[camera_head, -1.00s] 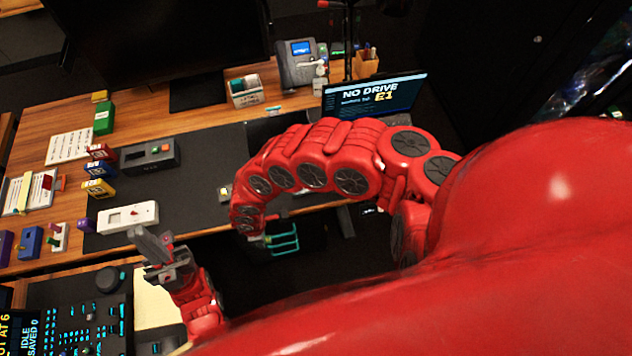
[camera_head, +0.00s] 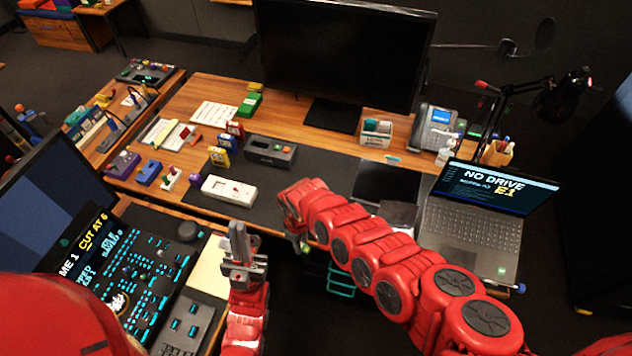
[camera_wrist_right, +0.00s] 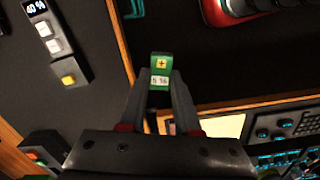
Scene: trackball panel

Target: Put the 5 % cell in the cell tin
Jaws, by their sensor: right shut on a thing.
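In the head view the right gripper (camera_head: 300,242) hangs by the desk's front edge, and the cell is barely visible there. My left gripper (camera_head: 243,255) points up in front of the desk, to the left of the right one; its finger gap is unclear. I cannot tell for certain which container is the cell tin; a white box with teal contents (camera_head: 377,133) stands at the back.
A white device (camera_head: 230,191) and a dark device (camera_head: 270,151) sit on the desk mat. A laptop (camera_head: 482,212) is right, a control console (camera_head: 125,278) front left. The mat between device and laptop is mostly clear.

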